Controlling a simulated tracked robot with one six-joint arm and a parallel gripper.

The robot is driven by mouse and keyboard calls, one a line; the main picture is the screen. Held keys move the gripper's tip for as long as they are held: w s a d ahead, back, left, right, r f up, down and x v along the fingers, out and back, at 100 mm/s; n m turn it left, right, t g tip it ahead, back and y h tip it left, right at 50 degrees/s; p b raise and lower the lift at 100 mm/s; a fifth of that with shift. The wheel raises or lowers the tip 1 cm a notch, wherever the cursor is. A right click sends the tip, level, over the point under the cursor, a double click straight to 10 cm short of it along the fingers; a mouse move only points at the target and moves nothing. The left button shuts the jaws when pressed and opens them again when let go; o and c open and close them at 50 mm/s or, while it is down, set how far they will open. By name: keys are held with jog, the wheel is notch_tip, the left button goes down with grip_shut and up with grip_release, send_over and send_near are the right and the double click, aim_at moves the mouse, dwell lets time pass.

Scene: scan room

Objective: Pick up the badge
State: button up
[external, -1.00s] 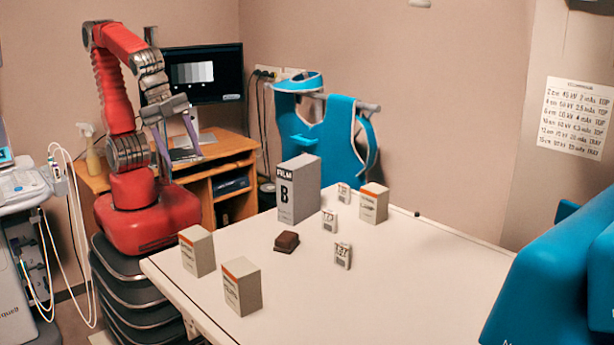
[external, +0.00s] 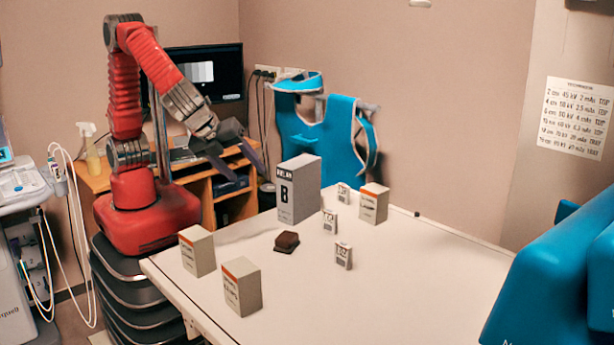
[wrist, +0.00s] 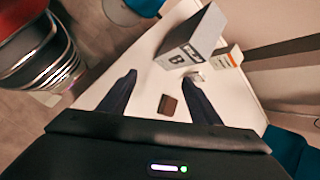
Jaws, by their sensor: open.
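Three small pale badge-like tags stand on the table: one at the back (external: 344,193), one in the middle (external: 329,221) and one nearer the front (external: 343,256). Their print is too blurred to read. In the wrist view a small white tag (wrist: 196,77) shows beside the right finger, close to the B box; I cannot tell which of the three it is. My gripper (external: 250,177) is open and empty, above and beyond the table's left edge, left of the tags. Its two dark fingers also show in the wrist view (wrist: 159,78), spread apart.
A tall grey B box (external: 298,190) stands between my gripper and the tags. A brown block (external: 286,242) lies in front of it. Orange-striped boxes stand at the right (external: 374,204) and front left (external: 197,251) (external: 241,286). The table's (external: 400,290) front right is clear.

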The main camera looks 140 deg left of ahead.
jog(key=w+a+f+m+g+y, duration=0.1)
jog(key=w+a+f+m+y, duration=0.3)
jog(key=w, duration=0.5)
jog(key=m+y, duration=0.2)
jog(key=m, duration=0.1)
send_near(328, 217)
jog(key=v, duration=0.3)
jog(key=shift+d+f, duration=0.15)
jog(key=shift+f, duration=0.05)
jog(key=x, duration=0.8)
jog(key=shift+a+f, duration=0.1)
jog(key=shift+a, duration=0.25)
jog(key=shift+r+x, duration=0.2)
jog(key=shift+x, duration=2.45)
